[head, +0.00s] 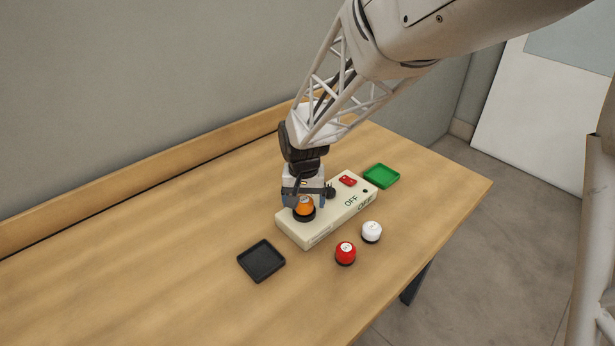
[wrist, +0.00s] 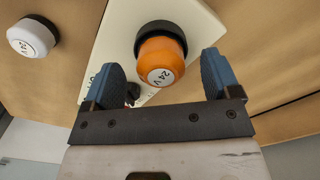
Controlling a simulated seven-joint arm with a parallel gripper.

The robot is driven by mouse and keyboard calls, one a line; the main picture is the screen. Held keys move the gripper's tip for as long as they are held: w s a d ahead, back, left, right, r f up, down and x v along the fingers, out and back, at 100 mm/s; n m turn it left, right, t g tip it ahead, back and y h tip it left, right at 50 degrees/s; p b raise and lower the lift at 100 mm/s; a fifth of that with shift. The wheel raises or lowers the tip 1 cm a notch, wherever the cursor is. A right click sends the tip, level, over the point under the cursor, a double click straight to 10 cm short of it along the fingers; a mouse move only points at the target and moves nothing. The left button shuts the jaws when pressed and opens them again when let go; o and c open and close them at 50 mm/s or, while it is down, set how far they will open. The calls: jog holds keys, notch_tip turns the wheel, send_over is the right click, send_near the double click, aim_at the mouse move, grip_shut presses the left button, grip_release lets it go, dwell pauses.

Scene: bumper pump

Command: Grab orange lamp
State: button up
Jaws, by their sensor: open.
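The orange lamp (head: 305,206) sits in a black socket on the near left end of the cream pump box (head: 328,222). In the wrist view the orange lamp (wrist: 161,60) has a white "24 V" label and lies ahead of and between the fingers. My gripper (head: 304,199) is directly above and around the lamp, fingers pointing down. In the wrist view my gripper's blue fingertips (wrist: 162,70) are apart on either side of it, with gaps visible, so nothing is held.
A red lamp (head: 345,254) and a white lamp (head: 371,232) stand on the table in front of the box. A black tray (head: 261,262) lies to the left, a green tray (head: 381,176) behind the box's right end. The table's left side is clear.

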jog(key=shift+f, duration=1)
jog(key=c, duration=1.1)
jog(key=shift+r, duration=0.15)
jog(key=shift+r, duration=0.45)
notch_tip(320, 180, up, 3)
jog(key=shift+s+f, duration=0.15)
jog(key=shift+f, duration=0.05)
jog(key=s+d, duration=0.2)
jog(key=s, duration=0.5)
jog(key=s+d+r, duration=0.1)
jog(key=s+d, duration=0.2)
jog(key=s, duration=0.4)
jog(key=shift+s+d+r, duration=0.15)
jog(key=shift+s+d, duration=0.2)
